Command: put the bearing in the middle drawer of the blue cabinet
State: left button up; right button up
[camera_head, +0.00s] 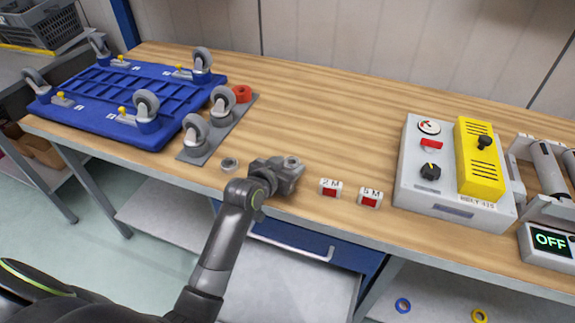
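My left gripper (284,170) is low over the front edge of the wooden bench, its arm coming up from the bottom left. A small round grey ring (292,160) shows at its fingertips. I cannot tell whether this is the bearing held there or a part of the gripper. Another small grey metal ring (229,164) lies on the bench just left of the gripper. The blue cabinet (340,255) is under the bench, with a handled drawer front. Below that front, a grey tray-like surface (290,285) sticks out, apparently an open drawer; its front is hidden. My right gripper is not visible.
A blue dolly (110,92) with casters and a grey plate with casters (205,145) are at the left. White-and-red blocks (330,188) stand right of the gripper. A control box (435,170) and OFF display (550,241) are farther right. The back middle of the bench is clear.

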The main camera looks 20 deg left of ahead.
pick_arm(q)
jog(key=shift+o, duration=1.1)
